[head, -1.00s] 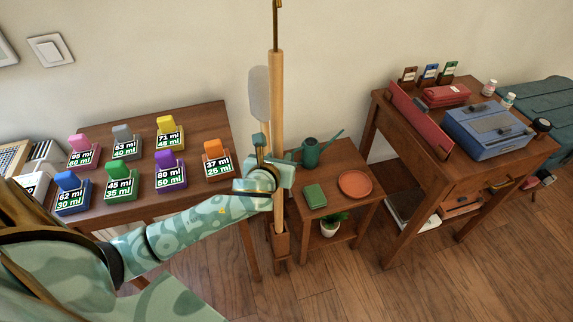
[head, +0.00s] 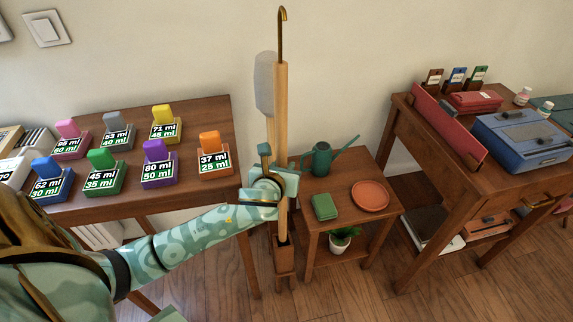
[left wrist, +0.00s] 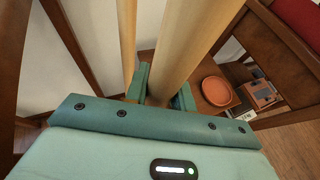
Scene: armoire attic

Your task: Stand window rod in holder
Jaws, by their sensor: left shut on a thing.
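The window rod (head: 282,110) is a long pale wooden pole with a brass hook at its top. It stands near upright. My left gripper (head: 277,186) is shut around its lower half; in the left wrist view the rod (left wrist: 187,50) rises between the fingers (left wrist: 162,88). The holder (head: 284,262) is a narrow brown wooden box low beside the small side table. The rod's lower end meets the holder's opening; how deep it sits inside, I cannot tell. My right gripper is out of view.
A thinner pole with a grey head (head: 265,82) stands right beside the rod. The side table (head: 345,210) at right bears a watering can (head: 321,160), a green box and an orange dish (head: 370,195). A table with coloured labelled blocks (head: 215,158) is at left.

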